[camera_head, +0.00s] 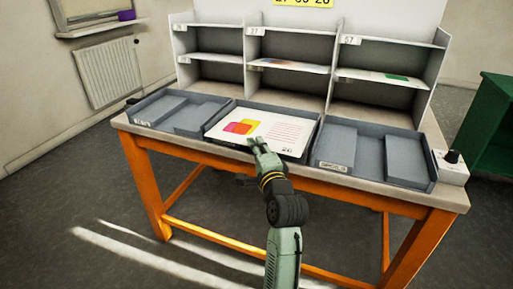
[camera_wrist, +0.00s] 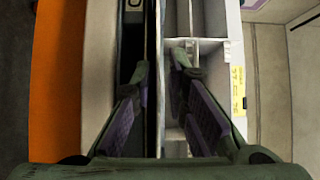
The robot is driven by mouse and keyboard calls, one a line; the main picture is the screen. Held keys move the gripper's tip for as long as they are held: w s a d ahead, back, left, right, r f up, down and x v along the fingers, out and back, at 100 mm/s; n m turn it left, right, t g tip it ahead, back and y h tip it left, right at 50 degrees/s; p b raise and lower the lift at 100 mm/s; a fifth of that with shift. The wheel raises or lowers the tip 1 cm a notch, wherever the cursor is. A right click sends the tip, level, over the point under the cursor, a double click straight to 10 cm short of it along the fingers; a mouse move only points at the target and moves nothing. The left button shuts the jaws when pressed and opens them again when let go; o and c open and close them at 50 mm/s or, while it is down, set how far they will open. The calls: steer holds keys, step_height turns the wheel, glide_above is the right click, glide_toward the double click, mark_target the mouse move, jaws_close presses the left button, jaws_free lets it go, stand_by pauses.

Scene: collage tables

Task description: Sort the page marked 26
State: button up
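A white page (camera_head: 262,131) lies in the middle tray (camera_head: 222,136) on the table. It has overlapping red, yellow and pink shapes on its left and lines of red print on its right. A small number at its lower right looks like 20 or 26; I cannot read it surely. My gripper (camera_head: 259,145) is at the page's front edge, above the tray's front wall.
A grey shelf unit (camera_head: 247,50) with labelled compartments stands behind the trays; one label (camera_head: 349,40) reads 57. A left tray (camera_head: 185,126) and a right tray (camera_head: 421,170) flank the middle one. A control box (camera_head: 451,166) sits at the table's right end.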

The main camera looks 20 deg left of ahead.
steer(key=shift+o, duration=1.2)
steer(key=v, duration=1.2)
steer(key=shift+d+r, duration=0.1)
steer(key=shift+c, duration=0.3)
